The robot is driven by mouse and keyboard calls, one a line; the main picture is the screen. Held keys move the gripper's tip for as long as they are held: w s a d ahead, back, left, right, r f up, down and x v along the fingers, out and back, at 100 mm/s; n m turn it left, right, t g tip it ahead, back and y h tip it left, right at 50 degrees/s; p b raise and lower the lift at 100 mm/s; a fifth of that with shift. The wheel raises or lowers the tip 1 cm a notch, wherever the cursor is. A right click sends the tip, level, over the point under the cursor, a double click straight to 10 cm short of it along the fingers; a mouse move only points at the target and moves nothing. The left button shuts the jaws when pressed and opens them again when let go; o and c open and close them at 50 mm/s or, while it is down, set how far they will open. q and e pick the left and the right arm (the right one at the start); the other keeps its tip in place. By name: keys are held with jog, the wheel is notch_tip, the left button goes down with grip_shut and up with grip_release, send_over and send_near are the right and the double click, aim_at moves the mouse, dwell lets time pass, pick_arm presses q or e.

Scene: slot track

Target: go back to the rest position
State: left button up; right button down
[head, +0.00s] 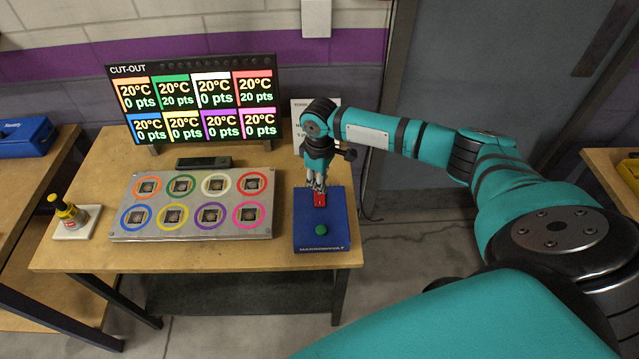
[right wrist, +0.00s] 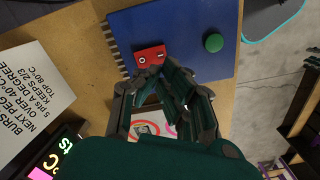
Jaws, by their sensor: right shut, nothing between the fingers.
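My right gripper (head: 318,186) points down above a blue box (head: 312,240) on the wooden table. It is shut and empty. The box carries a red switch (head: 320,200) and a round green button (head: 321,229). In the right wrist view the gripper fingers (right wrist: 160,84) are close to the red switch (right wrist: 150,57), with the green button (right wrist: 213,42) to the right. I cannot tell whether the fingertips touch the switch. My left gripper is not in view.
A grey plate (head: 120,232) with several coloured rings lies left of the box. A screen (head: 195,100) headed CUT-OUT stands behind it. A printed sheet (head: 300,108) stands behind my right wrist. Open floor lies right of the table.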

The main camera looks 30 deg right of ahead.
jog(key=shift+r, duration=0.4)
